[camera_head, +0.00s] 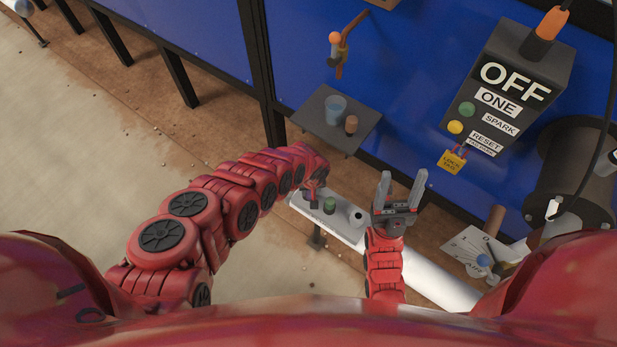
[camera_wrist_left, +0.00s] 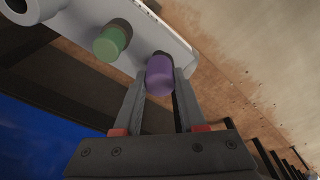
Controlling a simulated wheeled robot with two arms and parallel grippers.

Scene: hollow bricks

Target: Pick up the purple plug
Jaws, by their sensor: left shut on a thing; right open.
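The purple plug (camera_wrist_left: 160,75) is between the two fingers of my left gripper (camera_wrist_left: 160,88) in the left wrist view. The gripper is shut on it. The plug is at the white pipe (camera_wrist_left: 165,35); I cannot tell whether it is still seated in its hole. In the head view my left gripper (camera_head: 312,192) is over the left end of the white pipe (camera_head: 425,278), and the purple plug is hidden or too small to make out. A green plug (camera_wrist_left: 112,40) sits beside it in the pipe. My right gripper (camera_head: 401,192) is open and empty, pointing up.
A round opening (camera_head: 357,215) is in the pipe right of the green plug. A grey shelf (camera_head: 310,120) holds a blue cup (camera_head: 336,108) and a brown cork (camera_head: 351,125). A dark control box (camera_head: 510,85) hangs on the blue wall. Floor at left is clear.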

